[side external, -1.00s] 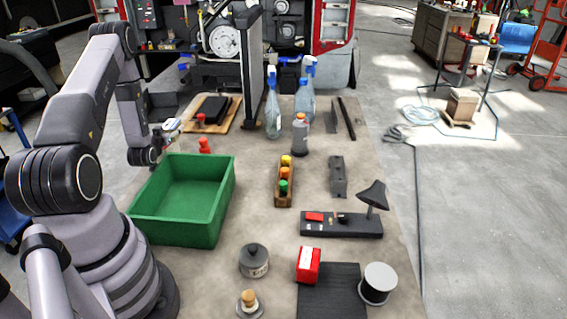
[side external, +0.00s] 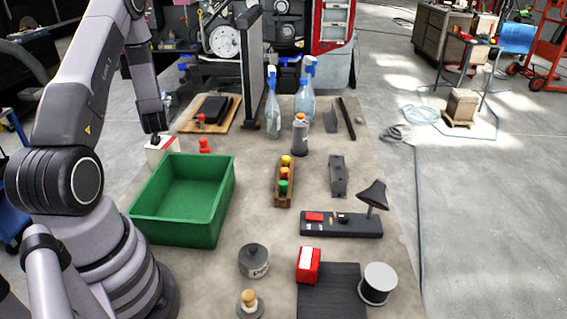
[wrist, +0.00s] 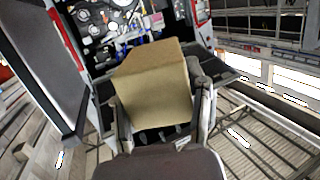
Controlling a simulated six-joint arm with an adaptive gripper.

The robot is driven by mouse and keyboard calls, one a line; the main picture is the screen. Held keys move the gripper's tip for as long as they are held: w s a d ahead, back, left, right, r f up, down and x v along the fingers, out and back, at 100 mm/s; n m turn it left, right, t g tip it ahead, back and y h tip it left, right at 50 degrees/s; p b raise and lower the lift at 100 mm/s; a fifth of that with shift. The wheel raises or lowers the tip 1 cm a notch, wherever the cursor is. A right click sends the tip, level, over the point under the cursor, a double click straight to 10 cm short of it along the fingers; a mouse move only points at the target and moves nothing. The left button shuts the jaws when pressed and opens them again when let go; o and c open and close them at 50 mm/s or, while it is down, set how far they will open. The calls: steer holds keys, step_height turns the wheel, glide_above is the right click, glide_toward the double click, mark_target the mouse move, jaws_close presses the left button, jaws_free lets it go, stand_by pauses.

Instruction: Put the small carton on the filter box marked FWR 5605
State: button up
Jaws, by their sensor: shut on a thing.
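My gripper (wrist: 160,98) is shut on a plain tan small carton (wrist: 152,82) in the wrist view, with a finger on each side of it. The carton looks tilted there. In the side external view I cannot make out the carton or my fingertips; my arm seems to cover them. A white box with a little red (side external: 160,149) stands behind the green bin, just below the end of my arm there. A red box with a white face (side external: 308,265) stands at the front of the table. I cannot read FWR 5605 on either box.
The green bin (side external: 146,228) is empty. A tall dark panel (side external: 250,75), spray bottles (side external: 272,110) and a grey bottle with an orange top (side external: 300,135) stand towards the back. A rack of coloured caps (side external: 284,185) is mid-table, with bare table around it.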

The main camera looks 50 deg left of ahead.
steer(key=shift+s+d+f+n+g+y, duration=0.1)
steer(key=shift+s+n+g+y, duration=0.1)
steer(key=shift+n+g, duration=0.2)
steer(key=shift+s+d+f+n+g+y, duration=0.1)
steer(key=shift+n+g+y, duration=0.15)
steer(key=shift+g, duration=0.25)
steer(key=n+g, duration=0.1)
steer(key=s+g, duration=0.1)
steer(key=d+n+g, duration=0.1)
steer(key=shift+s+f+n+g+y, duration=0.25)
steer(key=shift+s+n+g, duration=0.1)
steer(key=shift+s+g, duration=0.05)
steer(key=shift+s+d+f+g, duration=0.15)
steer(key=shift+f+g, duration=0.05)
steer(key=shift+g, duration=0.1)
glide_above(154, 154)
steer(key=w+a, duration=0.2)
steer(key=w, duration=0.2)
steer(key=shift+n, duration=0.3)
steer(key=f, duration=0.7)
steer(key=shift+s+d+f, duration=0.1)
steer(key=shift+s+f, duration=0.15)
steer(key=shift+f, duration=0.1)
steer(key=shift+f, duration=0.1)
steer(key=o, duration=1.2)
